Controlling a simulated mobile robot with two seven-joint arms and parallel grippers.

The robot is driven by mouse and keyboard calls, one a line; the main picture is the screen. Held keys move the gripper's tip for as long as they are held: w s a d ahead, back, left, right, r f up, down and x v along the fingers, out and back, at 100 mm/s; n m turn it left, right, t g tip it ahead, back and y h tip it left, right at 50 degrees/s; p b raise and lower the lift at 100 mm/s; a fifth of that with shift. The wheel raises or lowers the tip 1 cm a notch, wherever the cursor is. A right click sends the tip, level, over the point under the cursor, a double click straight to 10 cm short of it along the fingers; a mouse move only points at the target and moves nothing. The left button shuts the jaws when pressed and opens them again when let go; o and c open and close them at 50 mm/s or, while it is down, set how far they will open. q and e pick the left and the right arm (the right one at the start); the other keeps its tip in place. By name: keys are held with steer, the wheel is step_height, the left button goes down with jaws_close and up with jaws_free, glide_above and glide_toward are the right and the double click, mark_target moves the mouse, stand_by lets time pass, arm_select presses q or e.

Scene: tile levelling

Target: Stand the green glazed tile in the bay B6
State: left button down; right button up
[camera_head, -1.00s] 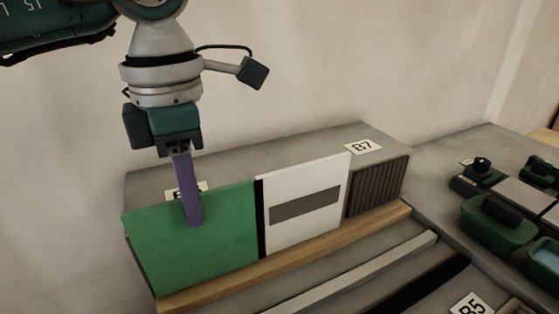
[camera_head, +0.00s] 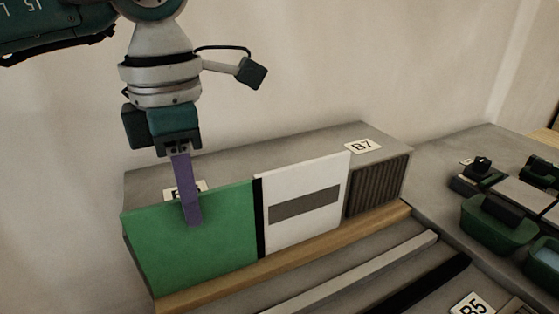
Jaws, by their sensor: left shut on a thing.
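The green glazed tile (camera_head: 225,245) stands nearly upright at the left end of the grey block (camera_head: 310,150), behind the wooden strip (camera_head: 345,238). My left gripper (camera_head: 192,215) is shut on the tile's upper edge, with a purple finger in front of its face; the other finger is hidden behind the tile. A label (camera_head: 187,190) behind the tile is partly covered, and its text cannot be read fully. Whether the tile's lower edge rests on the support cannot be told. My right gripper is not in view.
A white tile with a grey bar (camera_head: 305,210) stands just right of the green tile, past a dark gap. A ribbed dark panel (camera_head: 378,187) is under label B7 (camera_head: 363,146). Label B5 (camera_head: 472,306) is at front right. Green containers (camera_head: 495,222) stand at right.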

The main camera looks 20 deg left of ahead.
arm_select(q)
steer(key=shift+a, duration=0.1)
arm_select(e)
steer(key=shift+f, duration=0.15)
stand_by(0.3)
arm_select(q)
steer(key=c, duration=0.9)
jaws_free()
steer(key=shift+r+p, duration=2.15)
steer(key=shift+r, duration=0.9)
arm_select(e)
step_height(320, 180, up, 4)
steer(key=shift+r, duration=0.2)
arm_select(q)
steer(key=shift+f, duration=0.1)
